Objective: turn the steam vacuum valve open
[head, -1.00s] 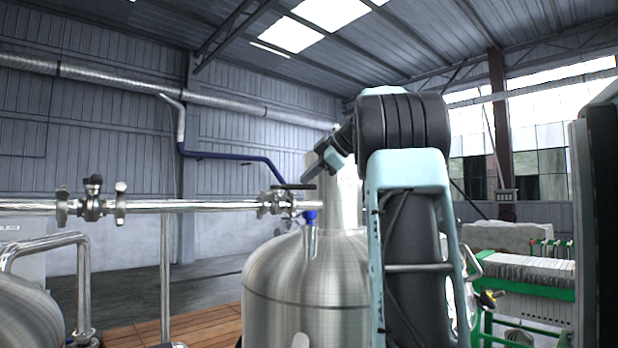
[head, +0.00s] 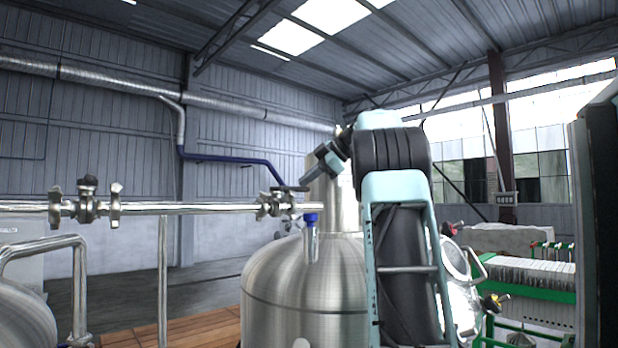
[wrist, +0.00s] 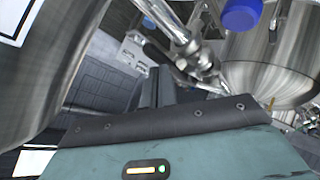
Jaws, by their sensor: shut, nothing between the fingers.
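A valve (head: 272,204) with a dark flat lever (head: 290,189) sits on the horizontal steel pipe, just left of the large tank's neck. No label shows to confirm that it is the steam vacuum valve. My gripper (head: 306,180) is shut and empty, pointing down and left, with its tip close to the right end of the lever. I cannot tell whether they touch. In the wrist view my gripper's dark fingers (wrist: 163,88) show beyond the housing. Metal valve fittings (wrist: 200,60) lie just beyond and to the right of them.
The large steel tank (head: 300,285) stands below my gripper, with a blue-capped fitting (head: 311,218) on top. A second valve (head: 88,202) is further left on the pipe (head: 180,208). A green-framed filter press (head: 530,285) stands at the right.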

